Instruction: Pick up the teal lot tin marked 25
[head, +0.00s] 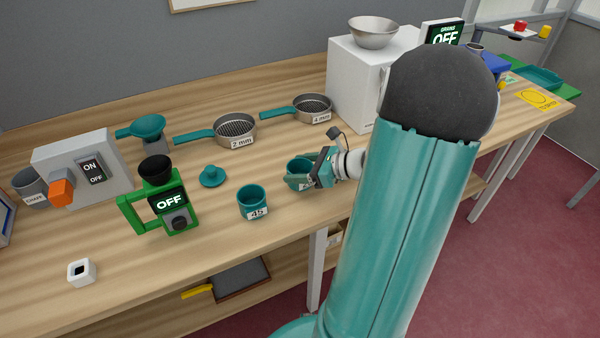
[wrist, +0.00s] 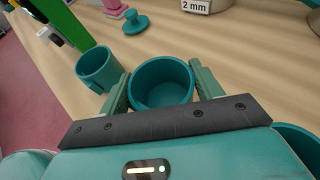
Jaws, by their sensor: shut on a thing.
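A teal tin (head: 297,168) stands on the wooden bench right of the middle, its label mostly hidden, so I cannot read its number. My gripper (head: 318,174) reaches it from the right in the head view and is shut on it. In the wrist view the round open tin (wrist: 162,88) sits between my two fingers, one on each side, and looks empty. A second teal tin marked 45 (head: 254,203) stands to its left, apart from it; it also shows in the wrist view (wrist: 97,68), close to my left finger.
A teal knobbed lid (head: 212,176) lies behind the 45 tin. Sieves marked 2 mm (head: 236,129) and 4 mm (head: 312,107) lie farther back. A green device reading OFF (head: 170,204) stands left, and a white box with a metal bowl (head: 374,32) stands back right.

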